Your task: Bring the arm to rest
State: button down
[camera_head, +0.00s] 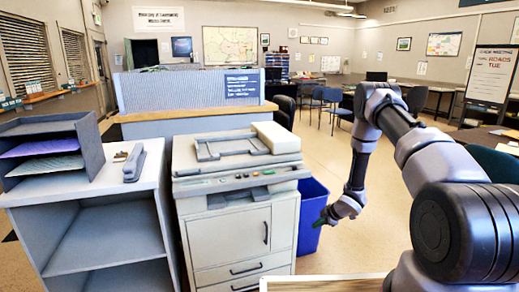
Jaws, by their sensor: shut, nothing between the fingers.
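My arm reaches up from the lower right, bends at an elbow near the upper middle right and hangs down. My gripper (325,217) is at its lower end, small and dark at the tip, pointing down and left. It is shut and holds nothing that I can see. It is in front of the blue bin (311,190), just right of the copier (237,225). I cannot tell if it touches the bin.
A grey shelf unit (95,190) stands at left, with a paper tray rack (88,137) and a stapler-like grey object (134,163) on top. A counter partition is behind the copier. Chairs and desks stand farther back. Open floor lies beyond the bin.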

jog(key=w+d+r+m+t+h, duration=0.1)
jog(key=w+d+r+m+h, duration=0.15)
jog(key=r, duration=0.75)
jog(key=w+d+r+m+t+h, duration=0.1)
jog(key=w+d+r+m, duration=0.15)
jog(key=r, duration=0.85)
jog(key=s+d+r+m+h, duration=0.1)
jog(key=s+r+m, duration=0.1)
jog(key=r, duration=0.7)
jog(key=s+d+r+m+h, duration=0.1)
jog(key=s+r+m, duration=0.15)
jog(key=r, duration=0.65)
jog(key=s+r+m, duration=0.7)
jog(key=s+r, duration=0.8)
jog(key=r, duration=0.1)
jog(key=s+a+r+m+y, duration=0.1)
jog(key=s+a+r+m, duration=0.1)
jog(key=s, duration=0.8)
jog(key=s+a+r+m+y, duration=0.1)
jog(key=s+a, duration=0.4)
jog(key=s, duration=0.6)
jog(key=shift+r+m, duration=0.9)
jog(key=shift+m, duration=0.15)
jog(key=shift+a+y, duration=0.1)
jog(key=shift+y, duration=0.15)
